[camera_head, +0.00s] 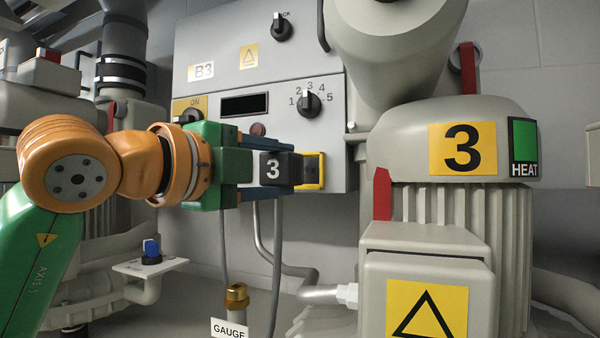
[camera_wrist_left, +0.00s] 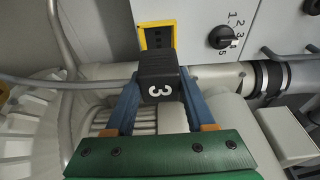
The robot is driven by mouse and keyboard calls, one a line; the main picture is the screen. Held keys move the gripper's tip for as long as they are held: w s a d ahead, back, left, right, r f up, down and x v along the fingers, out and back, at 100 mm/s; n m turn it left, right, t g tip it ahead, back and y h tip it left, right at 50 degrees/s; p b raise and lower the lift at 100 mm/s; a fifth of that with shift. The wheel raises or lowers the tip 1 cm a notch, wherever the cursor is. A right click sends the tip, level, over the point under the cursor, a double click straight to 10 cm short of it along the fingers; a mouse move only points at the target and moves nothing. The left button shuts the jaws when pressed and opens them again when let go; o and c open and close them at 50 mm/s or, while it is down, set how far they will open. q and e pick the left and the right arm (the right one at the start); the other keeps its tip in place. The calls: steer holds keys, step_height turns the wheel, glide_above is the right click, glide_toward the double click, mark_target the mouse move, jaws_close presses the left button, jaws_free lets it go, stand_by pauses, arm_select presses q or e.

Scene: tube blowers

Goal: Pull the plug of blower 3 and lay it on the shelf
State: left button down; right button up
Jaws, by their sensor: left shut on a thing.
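The black plug (camera_head: 272,169) with a white 3 is between the fingers of my left gripper (camera_head: 262,168). In the left wrist view, the blue fingers (camera_wrist_left: 155,100) are closed on both sides of the plug (camera_wrist_left: 160,78). The yellow-framed socket (camera_head: 315,170) is on the panel just beyond the plug. It also shows in the left wrist view (camera_wrist_left: 143,38), with part of its dark face visible above the plug. I cannot tell whether plug and socket touch. Blower 3 (camera_head: 405,150) stands on the right. My right gripper is not in view.
The grey control panel B3 (camera_head: 220,90) has a numbered dial (camera_head: 308,103) above the socket. A grey cable (camera_head: 277,240) hangs below the plug. A brass gauge fitting (camera_head: 236,297) is underneath. A small plate with a blue knob (camera_head: 152,252) stands at lower left.

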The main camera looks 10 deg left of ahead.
arm_select(q)
steer(key=shift+s+a+f, duration=0.1)
steer(key=shift+s, duration=0.25)
steer(key=s+b, duration=0.1)
steer(key=s, duration=0.2)
steer(key=s+a+b, duration=0.1)
steer(key=s+b, duration=0.1)
steer(key=shift+s, duration=0.4)
steer(key=b, duration=0.2)
glide_toward(284, 169)
steer(key=s, duration=0.5)
steer(key=w+a+p, duration=0.2)
steer(key=a+p, duration=0.1)
steer(key=a, duration=0.9)
steer(key=shift+w+a, duration=0.2)
steer(key=shift+w, duration=0.05)
